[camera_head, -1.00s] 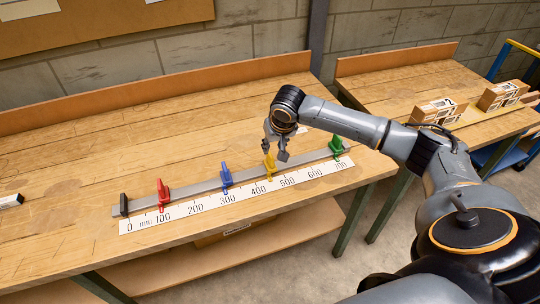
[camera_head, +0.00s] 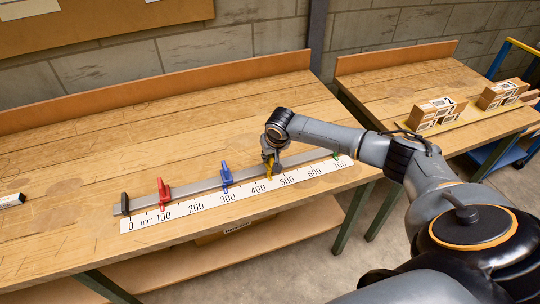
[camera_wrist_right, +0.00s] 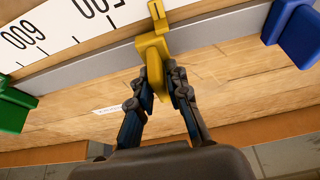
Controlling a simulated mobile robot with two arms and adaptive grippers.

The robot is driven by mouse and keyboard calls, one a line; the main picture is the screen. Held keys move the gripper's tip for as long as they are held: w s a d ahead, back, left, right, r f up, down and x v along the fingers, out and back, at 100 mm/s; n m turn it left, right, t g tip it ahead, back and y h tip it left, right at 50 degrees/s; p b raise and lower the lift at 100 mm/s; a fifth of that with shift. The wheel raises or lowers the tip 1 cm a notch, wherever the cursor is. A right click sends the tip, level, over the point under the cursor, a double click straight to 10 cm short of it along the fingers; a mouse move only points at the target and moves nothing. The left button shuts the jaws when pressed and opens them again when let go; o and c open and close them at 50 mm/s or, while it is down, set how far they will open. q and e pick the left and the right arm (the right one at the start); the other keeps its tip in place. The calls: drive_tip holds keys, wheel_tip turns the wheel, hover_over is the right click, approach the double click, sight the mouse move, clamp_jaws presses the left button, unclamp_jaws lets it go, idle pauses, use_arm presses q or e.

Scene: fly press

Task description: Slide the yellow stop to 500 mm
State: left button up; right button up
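The yellow stop (camera_head: 269,172) stands on the grey rail (camera_head: 205,184), its pointer between the 400 and 500 marks of the white scale (camera_head: 224,203), nearer 400. My right gripper (camera_head: 271,158) is down at it from above. In the right wrist view the two fingers (camera_wrist_right: 161,84) lie close on either side of the yellow stop (camera_wrist_right: 154,50) and look shut on its upright part. The yellow pointer (camera_wrist_right: 157,12) lies to the right of the 500 label there. My left gripper is not in view.
A black end block (camera_head: 125,204) stands at zero. The rail between yellow and green is clear.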

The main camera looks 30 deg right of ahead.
clamp_jaws()
drive_tip(key=shift+d, duration=0.1)
drive_tip(key=d, duration=0.2)
drive_tip(key=s+d+p, duration=0.1)
drive_tip(key=d, duration=0.2)
drive_tip(key=shift+s, duration=0.15)
drive_tip(key=o, duration=0.6)
unclamp_jaws()
drive_tip(key=shift+a, duration=0.15)
drive_tip(key=v, duration=1.2)
drive_tip(key=shift+f, duration=0.1)
